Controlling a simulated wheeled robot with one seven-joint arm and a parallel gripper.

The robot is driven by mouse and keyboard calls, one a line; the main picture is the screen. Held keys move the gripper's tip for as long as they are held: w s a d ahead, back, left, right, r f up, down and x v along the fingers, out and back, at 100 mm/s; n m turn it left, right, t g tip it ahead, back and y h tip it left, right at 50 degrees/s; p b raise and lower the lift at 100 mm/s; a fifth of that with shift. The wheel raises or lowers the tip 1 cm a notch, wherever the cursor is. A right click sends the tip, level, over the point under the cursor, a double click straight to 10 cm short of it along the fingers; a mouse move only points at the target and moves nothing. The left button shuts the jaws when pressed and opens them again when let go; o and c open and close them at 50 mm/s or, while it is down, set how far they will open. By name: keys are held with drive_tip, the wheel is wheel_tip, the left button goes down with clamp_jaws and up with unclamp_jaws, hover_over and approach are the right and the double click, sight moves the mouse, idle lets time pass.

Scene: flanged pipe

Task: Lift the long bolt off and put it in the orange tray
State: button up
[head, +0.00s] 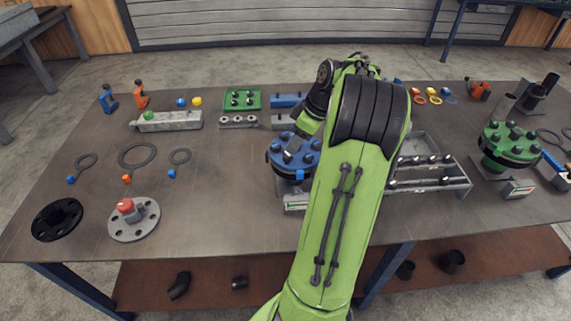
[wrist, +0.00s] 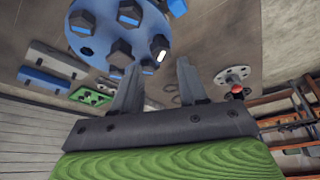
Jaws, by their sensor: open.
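The blue flange (head: 274,160) of the pipe stands near the table's middle, partly behind my arm, with several dark bolt heads around its top. In the wrist view, the blue flange (wrist: 97,52) fills the upper left. One bolt (wrist: 159,46) with a bright highlight is at its rim, just beyond my fingertips; I cannot tell whether it is the long bolt. My gripper (wrist: 158,72) is open, with nothing between its fingers, and appears close to the rim. My arm hides much of the gripper in the head view. I cannot make out an orange tray in either view.
A green flanged pipe (head: 509,146) stands at the right. A grey rack (head: 440,177) with dark bolts is right of my arm. A grey flange with a red knob (head: 127,207) and a black flange (head: 57,217) lie at the left front. Bare table lies between these and the blue flange.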

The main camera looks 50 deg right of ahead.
sight(288, 154)
drive_tip(key=b+x, duration=0.1)
drive_tip(key=x, duration=0.4)
drive_tip(key=shift+w+a+f, duration=0.1)
drive_tip(key=shift+w+f, duration=0.05)
drive_tip(key=shift+f, duration=0.15)
drive_tip(key=shift+r, duration=0.1)
clamp_jaws()
